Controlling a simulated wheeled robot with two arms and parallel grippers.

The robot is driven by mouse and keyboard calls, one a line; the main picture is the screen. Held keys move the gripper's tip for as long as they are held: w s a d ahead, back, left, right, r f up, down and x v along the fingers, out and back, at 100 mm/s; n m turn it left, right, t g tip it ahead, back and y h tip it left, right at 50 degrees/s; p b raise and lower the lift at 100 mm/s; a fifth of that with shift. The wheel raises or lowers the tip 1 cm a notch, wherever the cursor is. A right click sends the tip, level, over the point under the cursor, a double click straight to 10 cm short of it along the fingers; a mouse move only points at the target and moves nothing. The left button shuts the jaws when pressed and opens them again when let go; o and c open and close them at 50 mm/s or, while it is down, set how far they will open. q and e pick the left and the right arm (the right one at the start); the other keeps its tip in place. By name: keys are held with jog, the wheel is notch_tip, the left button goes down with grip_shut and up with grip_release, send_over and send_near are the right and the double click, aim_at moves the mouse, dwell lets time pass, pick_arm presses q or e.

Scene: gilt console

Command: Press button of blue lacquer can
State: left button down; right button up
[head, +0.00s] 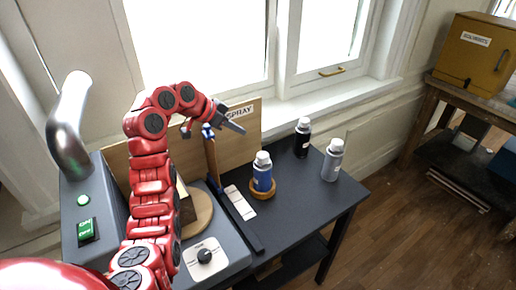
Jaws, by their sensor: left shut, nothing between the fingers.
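The blue lacquer can (262,179) has a grey-white top and stands upright on a round wooden base (263,194) on the dark table. My left gripper (241,130) is up and to the left of the can in the head view, apart from it. Its fingers are shut with nothing between them and point to the right. The button on the can's top (262,156) is too small to make out clearly. My right gripper is not in view.
A black can (303,139) and a silver-grey can (332,160) stand to the right on the dark table (300,215). A wooden panel marked "SPRAY" (243,109) stands behind. A grey machine (85,205) with a green switch is at left. The table's front right is clear.

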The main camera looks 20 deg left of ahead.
pick_arm(q)
jog(key=p, duration=0.2)
send_over(266, 153)
jog(key=s+a, duration=0.2)
jog(key=s, duration=0.1)
notch_tip(266, 153, down, 6)
jog(key=f, duration=0.1)
jog(key=f+p, duration=0.1)
jog(key=f, duration=0.1)
jog(key=shift+w+f, duration=0.3)
jog(key=shift+w, duration=0.1)
jog(key=shift+f+p, duration=0.4)
jog(key=shift+f, duration=0.3)
